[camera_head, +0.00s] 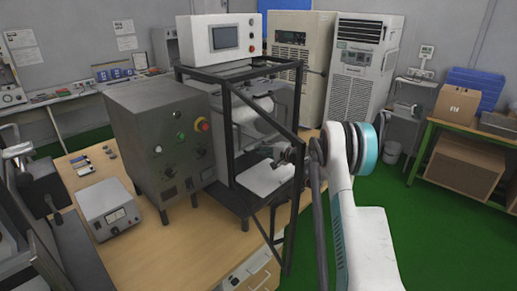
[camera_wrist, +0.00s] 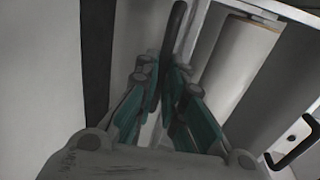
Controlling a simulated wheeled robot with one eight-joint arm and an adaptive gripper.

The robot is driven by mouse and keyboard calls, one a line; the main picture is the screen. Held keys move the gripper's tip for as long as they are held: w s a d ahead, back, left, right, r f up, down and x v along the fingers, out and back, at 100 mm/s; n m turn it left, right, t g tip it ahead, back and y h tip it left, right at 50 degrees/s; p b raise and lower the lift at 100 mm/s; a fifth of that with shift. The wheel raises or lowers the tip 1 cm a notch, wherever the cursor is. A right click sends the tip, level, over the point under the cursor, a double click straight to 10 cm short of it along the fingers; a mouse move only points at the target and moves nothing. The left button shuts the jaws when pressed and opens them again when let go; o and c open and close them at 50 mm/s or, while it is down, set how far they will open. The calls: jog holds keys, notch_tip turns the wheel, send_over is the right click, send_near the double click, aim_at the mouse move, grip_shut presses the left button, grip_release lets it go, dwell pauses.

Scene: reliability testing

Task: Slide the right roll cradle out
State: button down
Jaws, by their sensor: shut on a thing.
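My gripper (camera_head: 283,157) reaches in through the open side of a black-framed machine (camera_head: 226,130). In the wrist view, my gripper (camera_wrist: 171,80) has its teal-padded fingers closed around a dark handle bar (camera_wrist: 176,35). The bar sticks up past the fingertips. A pale roll (camera_wrist: 245,62) lies beside it in a white frame, to the right. In the head view, a white roll (camera_head: 256,112) shows inside the machine, above a white plate (camera_head: 266,177). The cradle itself is mostly hidden, and I cannot tell how far out it is.
A second black handle (camera_wrist: 296,143) is at the lower right of the wrist view. A black frame post (camera_head: 298,205) stands close to my arm. A grey control box (camera_head: 160,140) and a small meter box (camera_head: 108,209) stand on the wooden table (camera_head: 165,250). Green floor is open at right.

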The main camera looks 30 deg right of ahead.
jog(key=f+b+v, duration=0.1)
jog(key=f+v, duration=0.1)
jog(key=v, duration=1)
jog(key=s+f+b+v, duration=0.1)
jog(key=f+b+v, duration=0.1)
jog(key=v, duration=0.9)
jog(key=shift+s+d+f, duration=0.25)
jog(key=shift+s+f, duration=0.1)
jog(key=shift+f, duration=0.05)
jog(key=c, duration=1.7)
grip_release()
jog(key=v, duration=1.2)
jog(key=shift+f, duration=0.1)
